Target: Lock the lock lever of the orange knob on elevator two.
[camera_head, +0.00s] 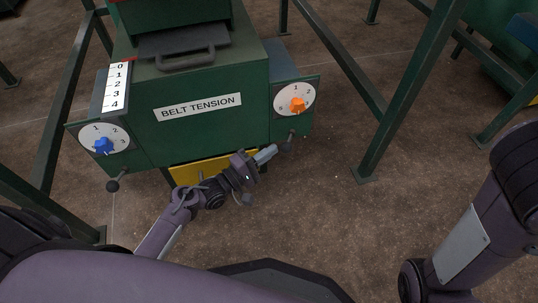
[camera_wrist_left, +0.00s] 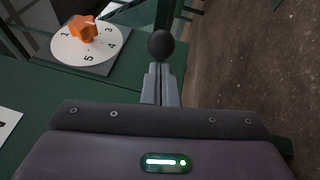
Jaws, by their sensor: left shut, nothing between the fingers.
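The orange knob (camera_head: 297,105) sits on a white numbered dial on the right side of the green belt tension box. It also shows at the upper left of the left wrist view (camera_wrist_left: 84,29). Its lock lever ends in a dark ball (camera_head: 287,146), hanging below the dial's panel. In the left wrist view the ball (camera_wrist_left: 161,44) is just beyond the fingertips. My left gripper (camera_head: 269,153) is shut and empty, its tips close to the ball; I cannot tell if they touch. Its fingers (camera_wrist_left: 162,82) are together in the wrist view. My right gripper is out of view.
A blue knob (camera_head: 103,146) with its own ball-ended lever (camera_head: 113,186) is on the box's left side. Green frame legs (camera_head: 408,90) stand right of the box. A yellow panel (camera_head: 198,169) is below it. Bare floor lies to the lower right.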

